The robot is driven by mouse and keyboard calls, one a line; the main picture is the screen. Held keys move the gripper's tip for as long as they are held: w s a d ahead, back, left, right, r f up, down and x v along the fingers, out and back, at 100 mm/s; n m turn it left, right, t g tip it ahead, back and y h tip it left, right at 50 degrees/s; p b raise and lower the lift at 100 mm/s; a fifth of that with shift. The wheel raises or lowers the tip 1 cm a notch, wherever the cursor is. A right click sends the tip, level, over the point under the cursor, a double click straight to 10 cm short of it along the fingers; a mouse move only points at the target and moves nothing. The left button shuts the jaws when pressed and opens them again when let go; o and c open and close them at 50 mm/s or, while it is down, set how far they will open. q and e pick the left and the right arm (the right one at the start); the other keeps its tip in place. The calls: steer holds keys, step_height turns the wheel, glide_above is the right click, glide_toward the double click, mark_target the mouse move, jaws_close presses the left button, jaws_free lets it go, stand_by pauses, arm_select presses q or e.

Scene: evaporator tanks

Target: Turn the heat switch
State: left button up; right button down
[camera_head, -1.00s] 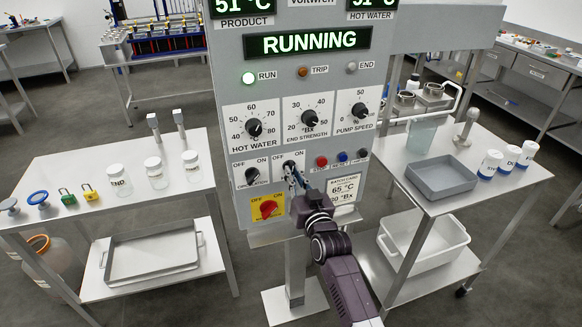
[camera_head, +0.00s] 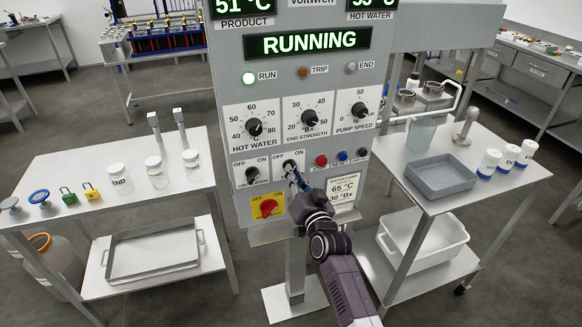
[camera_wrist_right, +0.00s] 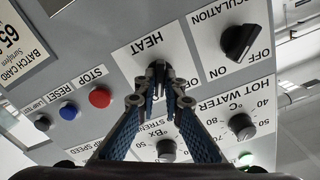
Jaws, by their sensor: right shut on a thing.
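The heat switch (camera_wrist_right: 143,47) is on a white plate marked HEAT in the right wrist view. My right gripper (camera_wrist_right: 158,75) is shut on its knob, and the fingertips hide most of it. In the head view the switch plate (camera_head: 291,160) shows OFF at left and ON at right, with my right gripper (camera_head: 294,177) in front of it. The knob's exact angle is hard to tell. The panel display (camera_head: 310,42) reads RUNNING, and the green RUN lamp (camera_head: 249,78) is lit. My left gripper is not in view.
The circulation switch (camera_head: 252,174) is left of the heat switch. A red knob on a yellow plate (camera_head: 268,208) is below. Stop, reset and lamp test buttons (camera_head: 321,161) are close on the right. Side tables with jars (camera_head: 154,172) and a grey tray (camera_head: 440,176) flank the panel.

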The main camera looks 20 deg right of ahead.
steer(key=shift+f+m, duration=0.1)
steer(key=shift+m, duration=1.5)
steer(key=c, duration=2)
jaws_free()
steer(key=shift+o, duration=0.2)
steer(key=shift+s, duration=0.1)
